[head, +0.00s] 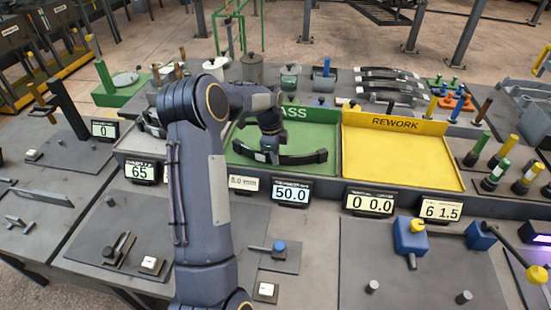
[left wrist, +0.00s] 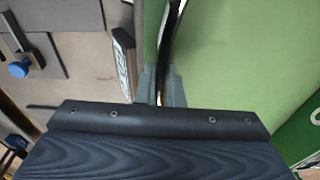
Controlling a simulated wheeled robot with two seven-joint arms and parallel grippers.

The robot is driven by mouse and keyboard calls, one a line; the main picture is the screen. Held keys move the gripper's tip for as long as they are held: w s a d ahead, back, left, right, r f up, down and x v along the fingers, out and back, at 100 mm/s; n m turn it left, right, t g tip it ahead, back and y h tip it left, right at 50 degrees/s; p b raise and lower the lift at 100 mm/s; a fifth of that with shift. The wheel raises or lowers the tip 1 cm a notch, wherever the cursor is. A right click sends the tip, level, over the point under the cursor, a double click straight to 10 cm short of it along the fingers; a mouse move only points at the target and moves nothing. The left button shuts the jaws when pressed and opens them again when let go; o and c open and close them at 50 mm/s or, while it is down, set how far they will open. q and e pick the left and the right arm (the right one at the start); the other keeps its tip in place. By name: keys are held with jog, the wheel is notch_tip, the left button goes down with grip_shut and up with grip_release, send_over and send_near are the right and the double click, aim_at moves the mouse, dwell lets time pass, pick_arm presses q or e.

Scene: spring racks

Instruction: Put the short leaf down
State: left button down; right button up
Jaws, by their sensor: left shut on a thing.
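The short leaf (head: 307,158), a dark, slightly curved bar with blocky ends, lies across the green PASS tray (head: 318,114). My left gripper (head: 269,156) reaches down into the tray and is shut on the leaf near its middle. In the left wrist view the fingers (left wrist: 160,88) pinch the leaf (left wrist: 170,32), which runs away as a thin dark strip over the green tray floor (left wrist: 235,50). I cannot tell whether the leaf touches the tray floor or hangs just above it. My right gripper is not in view.
The yellow REWORK tray (head: 394,124) to the right is empty. Several dark leaves (head: 390,84) are stacked behind it. Displays, including one reading 50.0 (head: 291,192), stand along the front edge. A blue clamp-like device (head: 410,236) stands at front right.

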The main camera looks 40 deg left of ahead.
pick_arm(q)
jog(key=shift+r, duration=0.15)
jog(key=c, duration=1.5)
grip_release()
jog(key=shift+c, duration=0.2)
